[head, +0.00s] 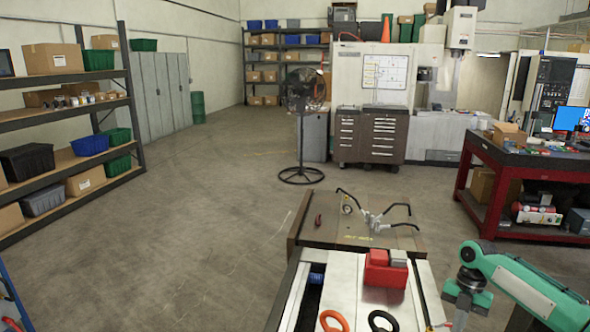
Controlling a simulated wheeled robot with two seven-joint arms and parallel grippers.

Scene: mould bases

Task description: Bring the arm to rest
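My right arm (530,290) comes in from the lower right, teal and white. Its wrist end with the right gripper (462,314) points down beside the right edge of the pale metal workbench top. The fingertips are cut off by the bottom edge, so I cannot tell whether they are open or shut, or whether they hold anything. My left gripper and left arm are not in view.
A red block (385,270) with a grey piece sits on the pale top (345,272). An orange ring (333,321) and a black ring (383,321) lie nearer. Behind is a brown plate (335,236) with clamps. Open floor (180,240) lies left.

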